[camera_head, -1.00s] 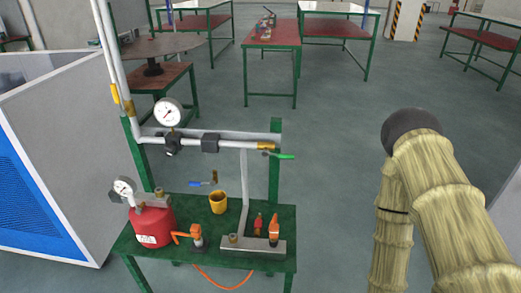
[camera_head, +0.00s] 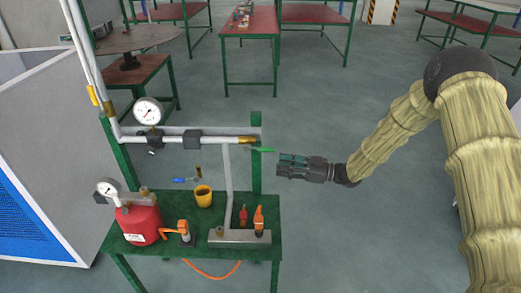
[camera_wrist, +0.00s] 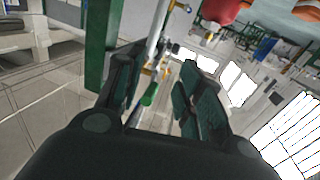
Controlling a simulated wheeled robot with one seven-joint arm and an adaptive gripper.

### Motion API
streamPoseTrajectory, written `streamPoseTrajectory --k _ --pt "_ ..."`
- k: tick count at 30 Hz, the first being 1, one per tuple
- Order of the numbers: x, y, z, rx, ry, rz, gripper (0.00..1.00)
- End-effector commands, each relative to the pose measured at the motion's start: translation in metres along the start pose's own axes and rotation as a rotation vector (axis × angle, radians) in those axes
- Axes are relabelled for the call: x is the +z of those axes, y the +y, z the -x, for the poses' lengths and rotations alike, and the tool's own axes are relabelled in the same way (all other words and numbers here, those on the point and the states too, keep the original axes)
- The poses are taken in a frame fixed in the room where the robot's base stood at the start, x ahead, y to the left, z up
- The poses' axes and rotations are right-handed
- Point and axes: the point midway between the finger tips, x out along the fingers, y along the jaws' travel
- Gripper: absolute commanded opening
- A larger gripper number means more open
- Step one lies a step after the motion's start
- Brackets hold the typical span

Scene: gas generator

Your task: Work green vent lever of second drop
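The green vent lever (camera_head: 262,149) sticks out to the right from the brass fitting at the right end of the horizontal pipe (camera_head: 222,139). My gripper (camera_head: 281,164) is just right of the lever's free end and slightly below it, pointing left. In the wrist view my gripper (camera_wrist: 160,80) has its two dark fingers spread apart, with nothing held. The green lever (camera_wrist: 150,95) shows in the gap between them, closer to the left finger. No contact with the lever can be made out.
A green post (camera_head: 256,180) stands behind the pipe end. The green table (camera_head: 160,254) below holds a red canister (camera_head: 140,225), a yellow cup (camera_head: 203,197) and orange-handled parts. A pressure gauge (camera_head: 148,111) sits on the pipe.

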Motion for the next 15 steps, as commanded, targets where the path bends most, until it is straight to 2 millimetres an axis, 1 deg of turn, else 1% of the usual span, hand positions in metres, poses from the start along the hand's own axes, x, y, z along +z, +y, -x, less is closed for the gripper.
streamPoseTrajectory --k 1,3,6,11,15 --pt "-0.015 0.007 0.004 -0.046 0.014 0.041 0.37" --pt "-0.032 0.012 0.008 -0.108 0.024 0.085 0.37" --pt "-0.046 0.016 0.013 -0.171 0.03 0.127 0.37" --pt "-0.056 0.018 0.016 -0.217 0.032 0.154 0.37" --pt "-0.058 0.015 0.005 -0.221 0.032 0.155 0.37"
